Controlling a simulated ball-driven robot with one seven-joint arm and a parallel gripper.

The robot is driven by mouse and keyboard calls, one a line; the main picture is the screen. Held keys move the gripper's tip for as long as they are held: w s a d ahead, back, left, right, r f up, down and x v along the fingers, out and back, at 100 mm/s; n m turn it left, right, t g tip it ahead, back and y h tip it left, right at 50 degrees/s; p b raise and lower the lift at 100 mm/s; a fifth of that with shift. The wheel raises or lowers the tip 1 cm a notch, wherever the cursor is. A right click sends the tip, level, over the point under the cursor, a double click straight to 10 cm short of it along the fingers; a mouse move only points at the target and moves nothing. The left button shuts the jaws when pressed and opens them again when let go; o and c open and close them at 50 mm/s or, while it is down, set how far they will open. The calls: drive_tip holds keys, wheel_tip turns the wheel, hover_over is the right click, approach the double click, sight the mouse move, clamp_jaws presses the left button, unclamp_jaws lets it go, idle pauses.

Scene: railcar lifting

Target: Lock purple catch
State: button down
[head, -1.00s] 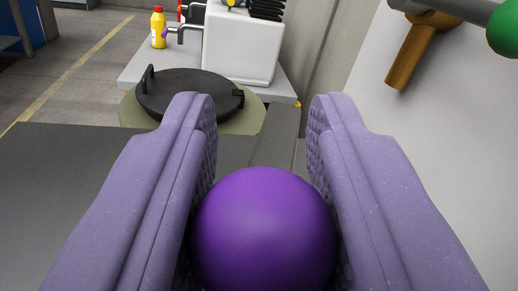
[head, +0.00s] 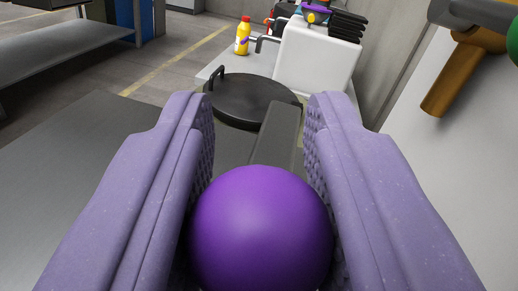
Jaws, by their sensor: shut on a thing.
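A glossy purple ball-shaped knob (head: 262,232) fills the lower middle of the head view. My gripper (head: 262,135) has its two lavender, textured fingers on either side of the knob and is shut on it. A dark grey bar (head: 277,140) runs from behind the knob away toward the back. I cannot see the rest of the catch below the knob, and the finger contact low down is partly hidden.
A black round lid with a handle (head: 252,100) lies beyond the fingers. Behind it are a white box (head: 315,58) and a yellow bottle with a red cap (head: 243,37). A brown handle (head: 465,72) hangs at right by a pale wall. A grey flat surface (head: 75,165) is at left.

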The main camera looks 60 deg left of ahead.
drive_tip(key=shift+w+r, duration=0.1)
drive_tip(key=shift+r, duration=0.1)
drive_tip(key=c, duration=0.8)
unclamp_jaws()
drive_tip(key=shift+f, duration=0.1)
drive_tip(key=shift+d, duration=0.15)
drive_tip(key=p+v, duration=0.2)
drive_tip(key=v, duration=0.5)
drive_tip(key=shift+d, duration=0.2)
